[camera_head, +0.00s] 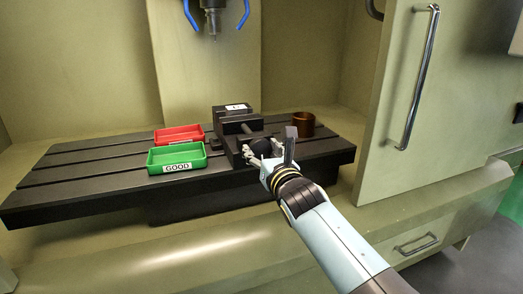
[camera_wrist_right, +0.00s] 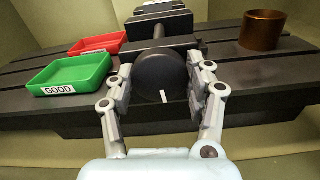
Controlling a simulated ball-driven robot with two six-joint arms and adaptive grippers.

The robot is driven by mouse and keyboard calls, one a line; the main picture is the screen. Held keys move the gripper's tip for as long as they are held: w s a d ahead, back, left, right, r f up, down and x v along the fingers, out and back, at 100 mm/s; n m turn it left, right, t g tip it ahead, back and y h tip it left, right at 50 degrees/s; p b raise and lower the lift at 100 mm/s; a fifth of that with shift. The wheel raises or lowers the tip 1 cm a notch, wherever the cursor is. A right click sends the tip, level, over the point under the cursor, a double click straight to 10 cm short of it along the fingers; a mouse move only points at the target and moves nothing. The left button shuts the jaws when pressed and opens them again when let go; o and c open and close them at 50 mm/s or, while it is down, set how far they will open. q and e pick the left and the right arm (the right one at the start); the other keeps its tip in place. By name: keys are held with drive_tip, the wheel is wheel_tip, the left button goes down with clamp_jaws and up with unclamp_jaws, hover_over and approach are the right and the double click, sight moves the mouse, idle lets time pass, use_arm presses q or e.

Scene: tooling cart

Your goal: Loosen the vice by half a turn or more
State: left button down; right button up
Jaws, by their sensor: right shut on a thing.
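The dark vice (camera_head: 233,118) stands on the slotted machine table, and its body also shows at the top of the right wrist view (camera_wrist_right: 160,22). Its round black knob (camera_wrist_right: 161,76) faces me and carries a short white mark low and near its middle. My right gripper (camera_head: 262,148) reaches in from the lower right of the head view. In the right wrist view its two fingers (camera_wrist_right: 161,88) are on the left and right sides of the knob, shut on it. The left gripper shows in neither view.
A green tray (camera_head: 150,160) labelled GOOD and a red tray (camera_head: 156,135) are left of the vice. A brown cup (camera_head: 303,124) stands to the right. A machine spindle (camera_head: 213,18) with blue hoses hangs above. A door with a long handle (camera_head: 418,78) is at right.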

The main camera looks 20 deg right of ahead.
drive_tip(key=shift+f, duration=0.1)
idle(0.4)
drive_tip(key=o, duration=1.2)
